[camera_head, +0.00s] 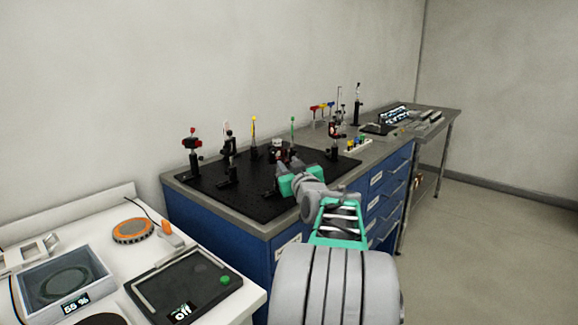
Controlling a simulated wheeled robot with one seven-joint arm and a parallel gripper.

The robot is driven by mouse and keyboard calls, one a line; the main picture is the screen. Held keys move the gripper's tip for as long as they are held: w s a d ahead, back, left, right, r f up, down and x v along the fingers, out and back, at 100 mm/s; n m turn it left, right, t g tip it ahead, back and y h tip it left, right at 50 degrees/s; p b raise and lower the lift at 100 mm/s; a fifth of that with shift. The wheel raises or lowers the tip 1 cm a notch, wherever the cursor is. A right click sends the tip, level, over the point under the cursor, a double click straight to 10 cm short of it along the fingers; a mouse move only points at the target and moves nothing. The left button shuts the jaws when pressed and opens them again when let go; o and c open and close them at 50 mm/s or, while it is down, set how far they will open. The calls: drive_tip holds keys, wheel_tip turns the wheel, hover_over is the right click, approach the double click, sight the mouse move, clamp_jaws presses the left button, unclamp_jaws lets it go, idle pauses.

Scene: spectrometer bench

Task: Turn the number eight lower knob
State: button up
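Several small optical mounts on posts stand on a black breadboard (228,199) on the blue bench. One has a red top (192,143), one a yellow top (254,134) and one a green top (292,135). My gripper (283,161) is over the middle of the breadboard, close to a dark mount with a pale top (277,146). Whether they touch cannot be told. My wrist and fingers are small and partly hide that area, so the finger opening is unclear. No number eight label or lower knob can be made out at this size.
A metal table (448,112) stands beyond the blue bench. The floor at right is clear.

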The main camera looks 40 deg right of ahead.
clamp_jaws()
drive_tip(key=shift+m, duration=0.4)
drive_tip(key=shift+f+m+b, duration=0.1)
drive_tip(key=shift+m+b, duration=0.55)
drive_tip(key=shift+m, duration=0.25)
drive_tip(key=shift+m+b, duration=0.35)
drive_tip(key=shift+m, duration=1.15)
drive_tip(key=shift+o, duration=1.2)
unclamp_jaws()
